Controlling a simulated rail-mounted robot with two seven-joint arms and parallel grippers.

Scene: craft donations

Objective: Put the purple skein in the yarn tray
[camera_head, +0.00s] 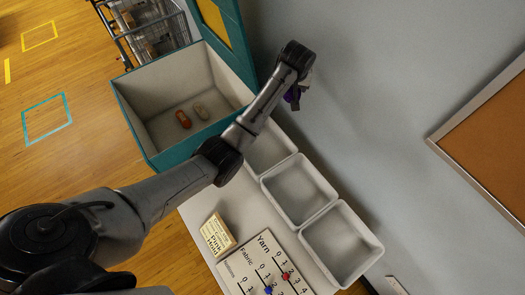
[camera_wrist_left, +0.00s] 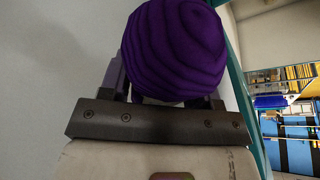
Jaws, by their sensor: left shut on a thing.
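The purple skein (camera_head: 292,96) is held at the end of my left arm, beside the grey wall and beyond the teal box. In the left wrist view the purple skein (camera_wrist_left: 175,48) is a large ridged ball between the fingers. My left gripper (camera_head: 303,88) is shut on it; the wrist view shows the gripper (camera_wrist_left: 165,95) close up. Three white trays stand in a row on the table: a far one (camera_head: 282,163) partly hidden by my arm, a middle one (camera_head: 328,200) and a near one (camera_head: 376,250). All visible parts look empty. I cannot tell which is the yarn tray.
The teal box (camera_head: 133,128) stands open with an orange skein (camera_head: 183,119) and a beige skein (camera_head: 201,111) inside. A tally board (camera_head: 262,262) and a small "Pink Hold" card block (camera_head: 217,235) lie near the trays. A wire cart (camera_head: 150,28) stands behind.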

